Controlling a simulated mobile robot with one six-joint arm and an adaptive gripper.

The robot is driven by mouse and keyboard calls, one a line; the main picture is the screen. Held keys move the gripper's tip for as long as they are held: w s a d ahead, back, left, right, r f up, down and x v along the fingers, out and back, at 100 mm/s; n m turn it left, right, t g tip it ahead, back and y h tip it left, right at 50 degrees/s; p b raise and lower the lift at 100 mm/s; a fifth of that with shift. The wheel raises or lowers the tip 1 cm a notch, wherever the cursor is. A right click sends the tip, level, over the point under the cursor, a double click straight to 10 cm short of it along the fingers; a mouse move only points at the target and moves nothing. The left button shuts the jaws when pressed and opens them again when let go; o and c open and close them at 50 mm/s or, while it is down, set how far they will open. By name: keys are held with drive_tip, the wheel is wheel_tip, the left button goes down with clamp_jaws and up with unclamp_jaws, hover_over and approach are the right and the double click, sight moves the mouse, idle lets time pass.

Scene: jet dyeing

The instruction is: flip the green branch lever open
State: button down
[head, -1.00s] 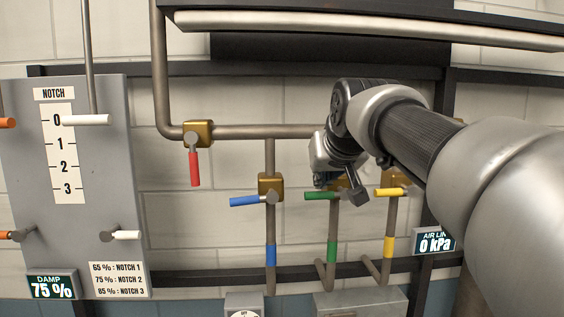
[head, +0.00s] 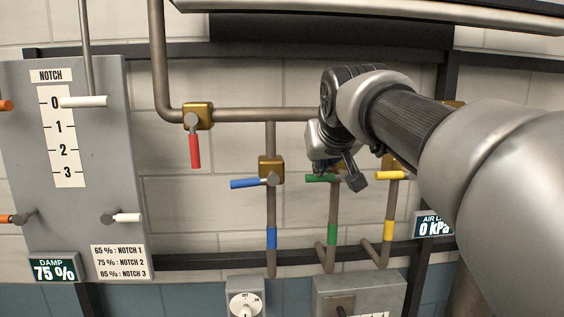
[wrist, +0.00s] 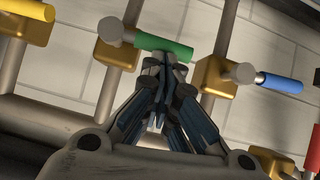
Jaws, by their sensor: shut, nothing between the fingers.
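The green branch lever (head: 321,178) lies level, its handle pointing left from its valve on the green-banded pipe (head: 332,232) in the head view. Its valve body is partly hidden by my gripper and wrist. In the wrist view the green handle (wrist: 163,47) runs across just beyond my fingertips, with its brass valve (wrist: 115,53) to the left. My gripper (wrist: 166,68) is shut and empty, its tips at the near edge of the green handle. I cannot tell whether they touch it.
A blue lever (head: 246,183) and a yellow lever (head: 389,175), both level, flank the green one. A red lever (head: 195,151) hangs down at the upper left. A grey notch panel (head: 112,180) stands at left. Grey boxes (head: 361,292) sit below.

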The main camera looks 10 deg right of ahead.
sight(314, 178)
drive_tip(key=shift+a+f+n+h+b, duration=0.25)
drive_tip(key=shift+f+n+h+b, duration=0.05)
drive_tip(key=shift+f+h+b, duration=0.2)
drive_tip(key=f+h+b, duration=0.1)
drive_tip(key=f+n+b, duration=0.1)
drive_tip(key=b, duration=0.1)
drive_tip(key=shift+a+f+n+h, duration=0.15)
drive_tip(key=shift+a+n+h, duration=0.15)
drive_tip(key=shift+a+h, duration=0.1)
wheel_tip(314, 178, down, 7)
drive_tip(key=d+n+t+h+b, duration=0.2)
drive_tip(key=n+h+b, duration=0.4)
drive_tip(key=b, duration=1.1)
drive_tip(key=shift+d+n+t, duration=0.4)
drive_tip(key=shift+n+t, duration=0.2)
drive_tip(key=shift+n, duration=0.2)
drive_tip(key=shift+d+f+b, duration=0.1)
drive_tip(key=shift+d+b, duration=0.15)
drive_tip(key=shift+b, duration=0.2)
